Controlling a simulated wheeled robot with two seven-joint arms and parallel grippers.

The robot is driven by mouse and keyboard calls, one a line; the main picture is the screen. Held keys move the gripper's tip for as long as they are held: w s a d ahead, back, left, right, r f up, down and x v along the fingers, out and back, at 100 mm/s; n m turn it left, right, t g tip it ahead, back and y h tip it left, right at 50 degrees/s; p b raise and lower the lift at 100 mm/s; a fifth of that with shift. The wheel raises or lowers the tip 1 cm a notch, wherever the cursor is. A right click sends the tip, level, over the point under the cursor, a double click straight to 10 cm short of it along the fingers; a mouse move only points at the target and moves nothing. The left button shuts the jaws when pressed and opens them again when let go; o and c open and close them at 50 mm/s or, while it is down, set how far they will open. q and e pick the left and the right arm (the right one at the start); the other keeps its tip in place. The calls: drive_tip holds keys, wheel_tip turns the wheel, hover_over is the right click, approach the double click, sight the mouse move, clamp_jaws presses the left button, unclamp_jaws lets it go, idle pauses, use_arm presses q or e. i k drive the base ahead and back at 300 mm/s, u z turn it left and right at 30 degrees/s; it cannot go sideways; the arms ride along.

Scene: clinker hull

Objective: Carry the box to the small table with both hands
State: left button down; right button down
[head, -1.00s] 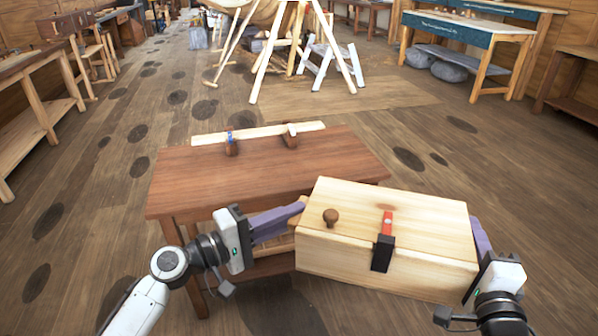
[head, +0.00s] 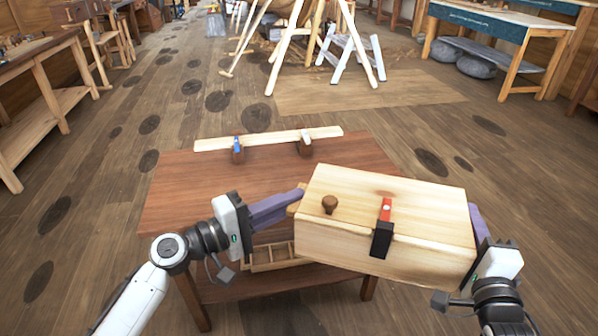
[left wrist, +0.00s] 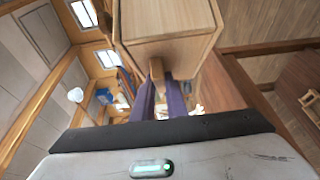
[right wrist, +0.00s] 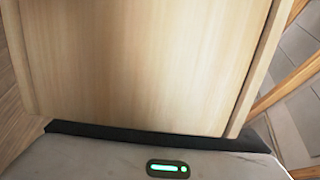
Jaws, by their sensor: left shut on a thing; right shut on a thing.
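The box (head: 350,232) is pale wood with a round brown knob and a red and black latch. It is held between my two grippers, tilted a little, in front of and partly over the small table (head: 190,190), a reddish-brown one. My left gripper (head: 298,200) is shut on a wooden handle at the box's left end; the handle also shows in the left wrist view (left wrist: 157,70). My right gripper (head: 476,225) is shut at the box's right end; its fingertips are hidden. In the right wrist view the box's end (right wrist: 140,60) fills most of the picture.
A pale wooden strip (head: 270,139) with two brown holders lies along the table's far edge. A divided tray (head: 272,257) sits on the table's lower shelf. The tabletop's left and middle are clear. A white step stool (head: 350,55) and trestle legs stand beyond.

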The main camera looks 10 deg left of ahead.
sight(279, 186)
drive_tip(key=i, duration=1.25)
drive_tip(key=u, duration=0.95)
